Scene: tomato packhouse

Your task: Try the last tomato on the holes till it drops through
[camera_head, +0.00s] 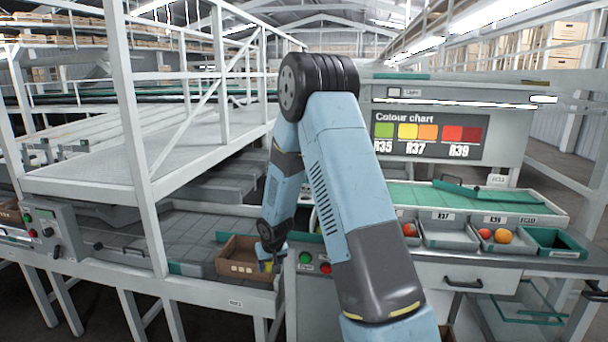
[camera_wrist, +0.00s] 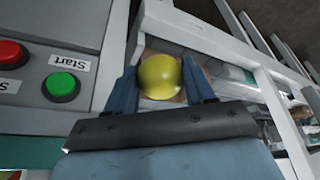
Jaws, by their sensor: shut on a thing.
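My gripper (camera_head: 268,262) is low at the right side of the brown box (camera_head: 228,268) in the head view. The fingers (camera_wrist: 160,84) are shut on a yellow-green tomato (camera_wrist: 159,76), which sits between them in the wrist view. Only a small yellow patch of the tomato (camera_head: 268,267) shows in the head view. I cannot tell whether it is inside the box or above its edge. I cannot make out a plate with holes in either view; my arm covers part of the bench.
A panel with a green Start button (camera_wrist: 61,86) and a red button (camera_wrist: 12,54) is close beside my gripper. To the right are grey trays (camera_head: 448,233) with red and orange tomatoes (camera_head: 503,236), a green-lined bin (camera_head: 556,243) and a colour chart (camera_head: 430,134).

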